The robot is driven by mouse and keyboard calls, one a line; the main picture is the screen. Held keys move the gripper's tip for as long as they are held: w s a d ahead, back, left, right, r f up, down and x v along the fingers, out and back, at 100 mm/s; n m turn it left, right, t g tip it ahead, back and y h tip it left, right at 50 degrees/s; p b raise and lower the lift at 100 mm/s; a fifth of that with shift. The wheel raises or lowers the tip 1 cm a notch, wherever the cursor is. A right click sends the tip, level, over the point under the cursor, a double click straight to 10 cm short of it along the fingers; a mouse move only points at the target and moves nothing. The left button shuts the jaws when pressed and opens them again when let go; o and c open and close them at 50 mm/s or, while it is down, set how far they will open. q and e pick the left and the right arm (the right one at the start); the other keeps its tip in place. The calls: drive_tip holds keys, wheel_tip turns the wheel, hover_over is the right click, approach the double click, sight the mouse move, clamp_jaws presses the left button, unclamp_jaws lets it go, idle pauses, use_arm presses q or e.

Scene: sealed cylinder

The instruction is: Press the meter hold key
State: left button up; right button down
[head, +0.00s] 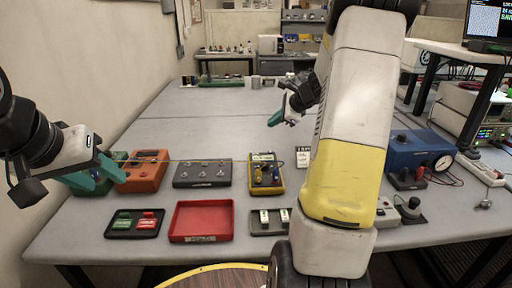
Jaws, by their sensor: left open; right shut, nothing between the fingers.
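A yellow handheld meter (266,174) lies on the grey table near the middle, with a dark face and knobs or plugs on it. Its hold key is too small to make out. My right gripper (277,117) has teal fingers, is shut and empty, and is in the air above and behind the meter, a little to its right. My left gripper (104,180) has teal fingers, is open and empty, and is at the left edge of the table, by the orange case.
An orange case (143,171), a dark grey box (202,173), a red tray (201,221), a black tray with green and red pieces (134,223) and a blue device (419,152) stand on the table (215,114). My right arm covers the table right of centre.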

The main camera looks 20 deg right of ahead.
sight(272, 153)
drive_tip(key=shift+f, duration=0.15)
drive_tip(key=shift+f, duration=4.25)
drive_tip(key=shift+f, duration=0.1)
drive_tip(key=shift+f, duration=0.3)
drive_tip(key=shift+f, duration=0.4)
drive_tip(key=shift+r, duration=0.8)
drive_tip(key=shift+r, duration=2.55)
